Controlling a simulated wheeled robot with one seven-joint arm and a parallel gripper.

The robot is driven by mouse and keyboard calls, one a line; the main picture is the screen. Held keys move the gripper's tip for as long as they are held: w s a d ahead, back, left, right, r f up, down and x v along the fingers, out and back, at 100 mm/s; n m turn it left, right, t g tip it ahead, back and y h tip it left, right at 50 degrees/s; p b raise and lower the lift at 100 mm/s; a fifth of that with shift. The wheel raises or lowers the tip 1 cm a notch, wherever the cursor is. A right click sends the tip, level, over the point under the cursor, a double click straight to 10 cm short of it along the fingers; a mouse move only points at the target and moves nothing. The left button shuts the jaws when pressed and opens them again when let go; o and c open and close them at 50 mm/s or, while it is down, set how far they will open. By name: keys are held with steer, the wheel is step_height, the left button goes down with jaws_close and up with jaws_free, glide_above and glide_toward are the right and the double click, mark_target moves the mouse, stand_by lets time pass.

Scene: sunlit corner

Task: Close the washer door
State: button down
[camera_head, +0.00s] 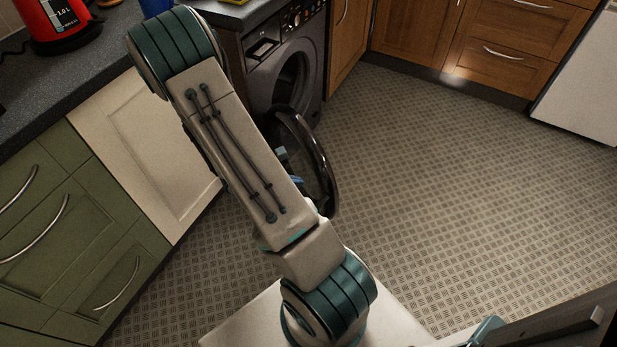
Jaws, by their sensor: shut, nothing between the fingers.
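The washer (286,62) is a dark grey front-loader under the counter at the top centre, and its round drum opening shows. Its round door (322,160) has a dark rim and stands open, swung out toward me. My arm crosses in front and hides the door's left part. Small pale teal and blue bits show between my arm and the door rim; I cannot tell whether they belong to my gripper. My gripper's fingers are not visible, so I cannot tell whether they touch the door.
Green drawers (70,235) and a cream cabinet panel (150,150) line the left, below a dark counter (95,62) with a red kettle (62,22). Wooden cabinets (415,40) stand at the back and a white appliance (585,85) at the right. The patterned floor (430,190) right of the door is clear.

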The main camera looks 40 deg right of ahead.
mark_target(317, 176)
steer(key=shift+s+d+f, duration=0.15)
steer(key=shift+d, duration=1)
steer(key=shift+s+d+f, duration=0.1)
steer(key=shift+s+d, duration=0.05)
steer(key=shift+d, duration=0.95)
